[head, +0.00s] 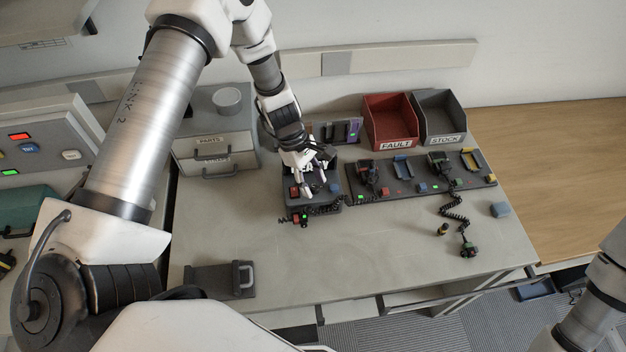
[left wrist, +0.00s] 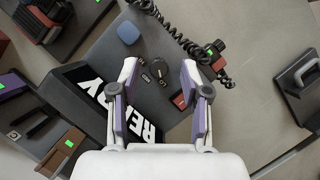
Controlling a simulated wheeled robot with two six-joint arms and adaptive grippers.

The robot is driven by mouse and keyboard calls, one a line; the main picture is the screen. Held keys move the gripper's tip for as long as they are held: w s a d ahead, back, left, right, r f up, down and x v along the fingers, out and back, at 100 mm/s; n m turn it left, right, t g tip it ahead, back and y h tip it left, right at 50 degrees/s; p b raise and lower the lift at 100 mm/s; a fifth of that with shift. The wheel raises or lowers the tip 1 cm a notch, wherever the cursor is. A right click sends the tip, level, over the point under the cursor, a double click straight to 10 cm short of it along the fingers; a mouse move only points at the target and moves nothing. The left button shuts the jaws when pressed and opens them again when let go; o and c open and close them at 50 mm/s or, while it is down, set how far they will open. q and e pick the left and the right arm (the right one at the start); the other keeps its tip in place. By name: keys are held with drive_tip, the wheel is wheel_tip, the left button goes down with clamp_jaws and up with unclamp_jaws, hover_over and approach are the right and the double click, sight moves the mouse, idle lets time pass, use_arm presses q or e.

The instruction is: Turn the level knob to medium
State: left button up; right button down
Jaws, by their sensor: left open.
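The level knob (left wrist: 158,68) is a small round black dial on a dark grey device (head: 298,213), with small labels around it too small to read. In the left wrist view it lies between and beyond my left gripper's (left wrist: 158,78) two fingers, which are apart and do not touch it. In the head view, my left gripper (head: 317,186) points down over the device and hides the knob. A tilted display (left wrist: 83,84) with white letters, partly covered by a finger, stands beside it. My right gripper is out of view.
A blue button (left wrist: 128,32) and a red switch (left wrist: 180,99) flank the knob. A coiled cord runs along the device edge. A charging rack (head: 420,186) with radios stands right. Red (head: 390,122) and grey bins (head: 438,116) stand behind. The bench front is mostly clear.

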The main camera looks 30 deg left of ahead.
use_arm(q)
drive_tip(key=shift+w+a+f, duration=0.1)
drive_tip(key=shift+w+f, duration=0.2)
drive_tip(key=shift+f, duration=0.25)
drive_tip(key=shift+s+r, duration=0.15)
drive_tip(key=shift+s+d+r, duration=0.1)
drive_tip(key=shift+s+d, duration=0.1)
drive_tip(key=shift+c, duration=1.4)
drive_tip(key=c, duration=0.5)
clamp_jaws()
